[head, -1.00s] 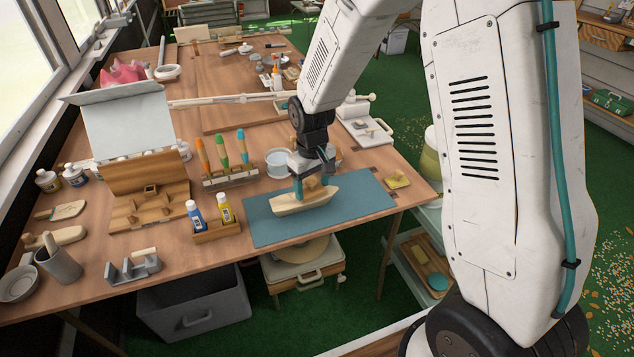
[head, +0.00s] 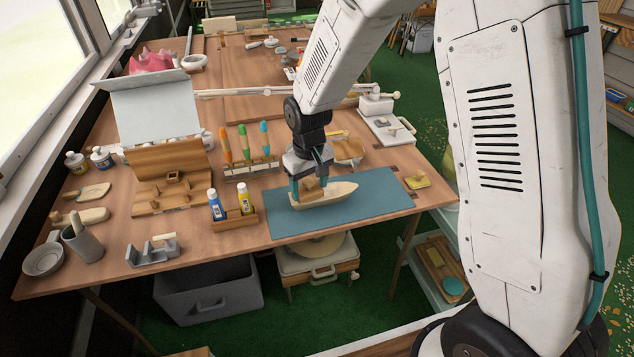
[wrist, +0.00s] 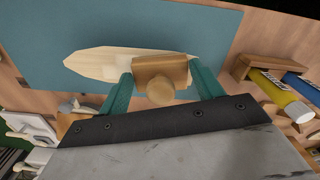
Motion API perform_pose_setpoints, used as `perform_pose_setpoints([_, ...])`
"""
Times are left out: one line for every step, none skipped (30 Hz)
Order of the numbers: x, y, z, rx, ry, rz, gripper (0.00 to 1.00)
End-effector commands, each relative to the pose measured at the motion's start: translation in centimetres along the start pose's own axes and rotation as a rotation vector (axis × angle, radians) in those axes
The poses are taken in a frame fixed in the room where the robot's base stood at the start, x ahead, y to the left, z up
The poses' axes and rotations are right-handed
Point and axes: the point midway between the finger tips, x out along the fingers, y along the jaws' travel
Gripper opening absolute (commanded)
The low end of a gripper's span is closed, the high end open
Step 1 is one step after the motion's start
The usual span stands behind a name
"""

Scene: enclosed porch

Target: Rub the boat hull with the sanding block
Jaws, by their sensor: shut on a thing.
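The pale wooden boat hull (head: 340,191) lies on the blue mat (head: 385,192), its pointed end to the right. My gripper (head: 309,188) is over the hull's left part. In the wrist view my gripper (wrist: 161,72) has its two teal fingers shut on the sides of the wooden sanding block (wrist: 160,63), which has a round knob. The block is over one end of the hull (wrist: 98,62) and appears to rest on it; its underside is hidden.
A holder with blue and yellow bottles (head: 232,221) stands just left of the mat. A rack of coloured-handled tools (head: 250,172) is behind it. A small yellow item (head: 417,182) lies at the mat's right end. The mat's right part is clear.

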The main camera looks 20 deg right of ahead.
Motion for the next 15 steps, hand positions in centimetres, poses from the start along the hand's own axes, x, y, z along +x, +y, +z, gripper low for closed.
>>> perform_pose_setpoints([0.0, -0.2, 0.0, 0.000, -0.001, 0.000, 0.48])
perform_pose_setpoints([0.0, -0.2, 0.0, 0.000, -0.001, 0.000, 0.48])
perform_pose_setpoints([0.0, -0.2, -0.1, 0.001, -0.001, 0.000, 0.48])
perform_pose_setpoints([0.0, -0.2, -0.1, 0.001, -0.001, 0.000, 0.48])
perform_pose_setpoints([0.0, -0.2, -0.1, 0.001, -0.001, 0.000, 0.48])
perform_pose_setpoints([0.0, -0.2, 0.0, 0.001, -0.001, 0.000, 0.47])
perform_pose_setpoints([0.0, -0.2, 0.0, 0.001, -0.001, 0.000, 0.47])
perform_pose_setpoints([0.0, -0.2, 0.0, 0.001, -0.001, 0.000, 0.47])
perform_pose_setpoints([0.0, -0.2, -0.1, 0.001, 0.000, 0.000, 0.47])
perform_pose_setpoints([-0.1, -0.2, -0.1, 0.001, 0.000, 0.000, 0.47])
perform_pose_setpoints([-0.3, -0.2, -0.1, 0.001, 0.001, 0.000, 0.47])
perform_pose_setpoints([-0.6, -0.2, -0.1, 0.001, 0.001, 0.000, 0.47])
perform_pose_setpoints([-0.8, -0.2, -0.1, 0.001, 0.002, 0.000, 0.47])
perform_pose_setpoints([-1.1, -0.2, -0.1, 0.001, 0.002, 0.000, 0.47])
perform_pose_setpoints([-1.6, -0.2, -0.1, 0.001, 0.002, 0.000, 0.47])
